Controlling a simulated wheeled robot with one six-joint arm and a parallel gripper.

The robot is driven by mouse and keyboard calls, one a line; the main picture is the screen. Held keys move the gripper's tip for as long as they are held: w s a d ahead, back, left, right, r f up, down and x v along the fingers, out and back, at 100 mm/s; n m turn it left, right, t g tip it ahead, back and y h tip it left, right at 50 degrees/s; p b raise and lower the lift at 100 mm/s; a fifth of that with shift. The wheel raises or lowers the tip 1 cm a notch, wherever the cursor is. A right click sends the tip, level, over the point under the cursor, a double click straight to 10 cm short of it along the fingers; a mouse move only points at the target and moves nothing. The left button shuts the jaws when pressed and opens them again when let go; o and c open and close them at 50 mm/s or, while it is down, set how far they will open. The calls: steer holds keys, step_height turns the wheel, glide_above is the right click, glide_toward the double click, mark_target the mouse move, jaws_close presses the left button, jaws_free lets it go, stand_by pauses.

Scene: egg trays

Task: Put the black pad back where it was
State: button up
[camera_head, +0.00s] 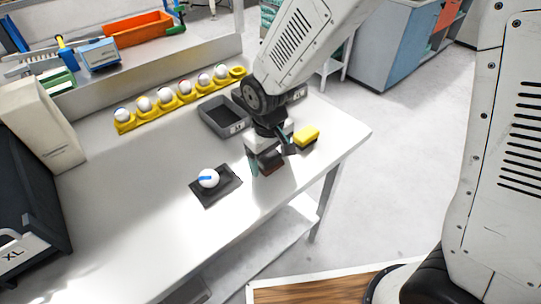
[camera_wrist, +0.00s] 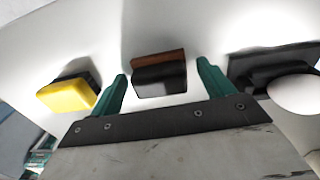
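A small block with a black face and a brown side (camera_wrist: 160,80) lies on the white table; it is probably the black pad. In the head view its brown part (camera_head: 271,167) shows below my gripper (camera_head: 269,160). In the wrist view my gripper (camera_wrist: 162,68) is open, with its green fingers on either side of the block and a gap on each side. A flat black mat (camera_head: 223,192) lies left of the gripper with a white egg with a blue stripe (camera_head: 208,178) on it. A yellow pad on a dark base (camera_head: 307,134) stands to the right.
A grey tray (camera_head: 207,124) stands behind the gripper. A yellow egg rack (camera_head: 125,127) with several eggs lies farther back left. A beige box (camera_head: 40,120) and a dark XL bin (camera_head: 25,215) stand at left. The table's front is clear.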

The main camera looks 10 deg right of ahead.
mark_target(269, 158)
step_height(269, 158, up, 12)
steer(key=s+d+r+m, duration=0.2)
steer(key=s+d+r, duration=0.15)
steer(key=d, duration=0.25)
steer(key=s+d+r+m, duration=0.1)
steer(key=s+d+r, duration=0.25)
steer(key=d, duration=0.25)
steer(key=s+d+r+m, duration=0.2)
steer(key=s+d+m, duration=0.1)
steer(key=s+d, duration=0.6)
steer(key=shift+s+r+m+t, duration=0.2)
steer(key=shift+s+m+t, duration=0.15)
steer(key=shift+s, duration=1.3)
steer(key=shift+c, duration=0.3)
